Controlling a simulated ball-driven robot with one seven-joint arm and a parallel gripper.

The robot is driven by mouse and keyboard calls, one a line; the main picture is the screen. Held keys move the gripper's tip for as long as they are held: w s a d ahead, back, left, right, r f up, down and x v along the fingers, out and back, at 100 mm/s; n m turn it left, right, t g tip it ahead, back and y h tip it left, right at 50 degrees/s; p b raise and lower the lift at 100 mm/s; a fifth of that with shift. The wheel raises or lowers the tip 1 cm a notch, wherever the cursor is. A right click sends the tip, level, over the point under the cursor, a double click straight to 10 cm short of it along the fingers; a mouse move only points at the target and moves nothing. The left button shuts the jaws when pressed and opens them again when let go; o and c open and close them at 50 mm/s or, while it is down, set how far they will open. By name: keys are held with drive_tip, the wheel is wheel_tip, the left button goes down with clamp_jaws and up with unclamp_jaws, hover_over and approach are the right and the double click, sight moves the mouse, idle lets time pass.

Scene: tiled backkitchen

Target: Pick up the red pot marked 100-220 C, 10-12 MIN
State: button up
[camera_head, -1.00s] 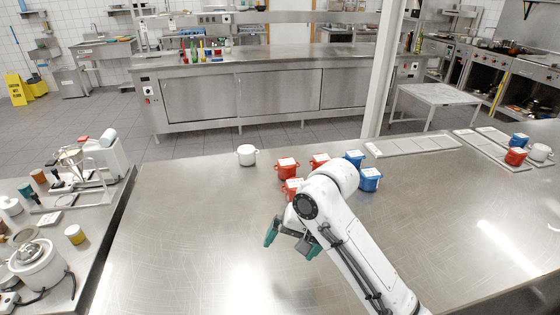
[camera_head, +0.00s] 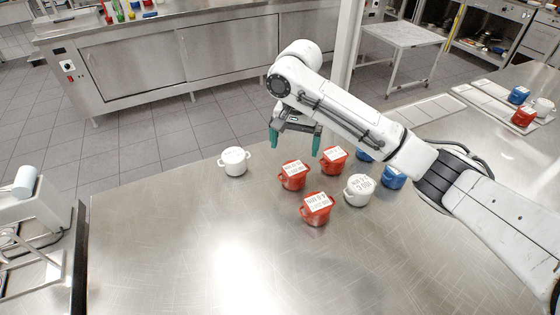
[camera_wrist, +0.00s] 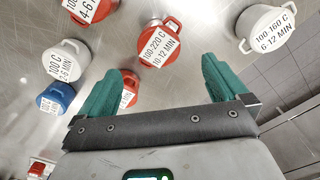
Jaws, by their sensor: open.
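The red pot marked 100-220 C, 10-12 MIN (camera_wrist: 150,34) lies ahead of my gripper in the wrist view, its lid label readable. By the layout it is the left red pot (camera_head: 291,183) of the group in the head view. It stands upright on the steel table (camera_head: 180,240). My gripper (camera_head: 295,146) is above and behind this pot, apart from it. Its green fingers (camera_wrist: 160,70) are spread wide with nothing between them. The left finger partly covers another red pot (camera_wrist: 131,87) in the wrist view.
Other red pots (camera_head: 333,166) (camera_head: 316,215), a white pot (camera_head: 357,196) and blue pots (camera_head: 392,182) stand close to the right. A white pot marked 100-160 C (camera_wrist: 258,32) (camera_head: 234,167) stands to the left. The front of the table is clear.

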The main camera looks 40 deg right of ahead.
sight(294, 168)
drive_tip(key=shift+w+d+f, duration=0.15)
drive_tip(key=shift+w+d, duration=0.05)
drive_tip(key=shift+w, duration=0.05)
wheel_tip(294, 168, down, 5)
drive_tip(key=shift+p, duration=0.3)
drive_tip(key=shift+s+d+f+p, duration=0.15)
drive_tip(key=shift+f+p, duration=0.55)
drive_tip(key=shift+f, duration=2)
drive_tip(key=c, duration=1.2)
drive_tip(key=shift+r, duration=0.1)
drive_tip(key=shift+c, duration=0.2)
